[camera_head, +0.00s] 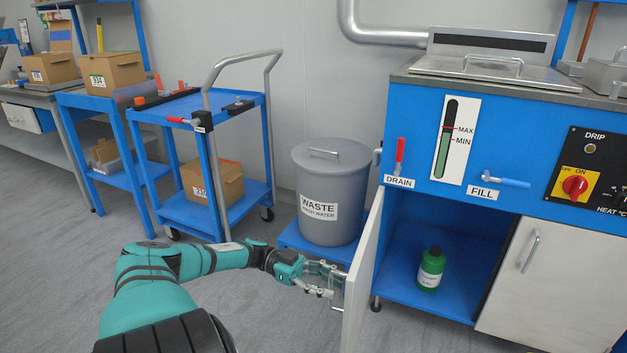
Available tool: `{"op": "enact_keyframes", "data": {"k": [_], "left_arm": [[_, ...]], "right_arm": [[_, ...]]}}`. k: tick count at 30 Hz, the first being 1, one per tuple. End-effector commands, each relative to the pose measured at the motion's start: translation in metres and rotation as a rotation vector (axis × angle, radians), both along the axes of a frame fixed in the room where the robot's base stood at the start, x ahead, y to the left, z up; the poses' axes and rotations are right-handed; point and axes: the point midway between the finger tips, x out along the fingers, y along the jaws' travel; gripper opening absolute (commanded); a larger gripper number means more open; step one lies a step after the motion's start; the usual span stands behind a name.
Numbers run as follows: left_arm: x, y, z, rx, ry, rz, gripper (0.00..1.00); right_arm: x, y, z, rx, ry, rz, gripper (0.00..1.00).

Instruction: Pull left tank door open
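The left tank door (362,270) stands swung well out from the blue tank cabinet (410,130), seen nearly edge-on. The left compartment (402,272) behind it is open to view. A metal handle (338,307) shows on the door's left-hand face. My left gripper (337,281) is at this handle, with its fingers apart; whether they touch the handle I cannot tell. My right gripper is not in view.
A green bottle (430,270) stands inside the left compartment. The right tank door (525,280) is shut. A grey waste bin (332,190) stands behind my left gripper, beside a blue cart (183,210). Grey floor (265,315) is clear in front.

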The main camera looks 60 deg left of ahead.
Motion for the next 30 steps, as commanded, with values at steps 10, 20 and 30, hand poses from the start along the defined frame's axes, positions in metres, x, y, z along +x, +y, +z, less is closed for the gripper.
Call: {"op": "enact_keyframes", "data": {"k": [10, 20, 30], "left_arm": [[-0.029, 0.058, 0.000, 0.001, -0.003, 0.006, 0.34], [-0.047, 0.092, -0.001, 0.000, -0.001, 0.004, 0.34], [-0.053, 0.100, 0.000, 0.000, 0.000, 0.001, 0.34]], "right_arm": [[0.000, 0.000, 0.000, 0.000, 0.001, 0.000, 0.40], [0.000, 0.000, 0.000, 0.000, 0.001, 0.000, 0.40], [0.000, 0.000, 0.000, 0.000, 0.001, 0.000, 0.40]]}}
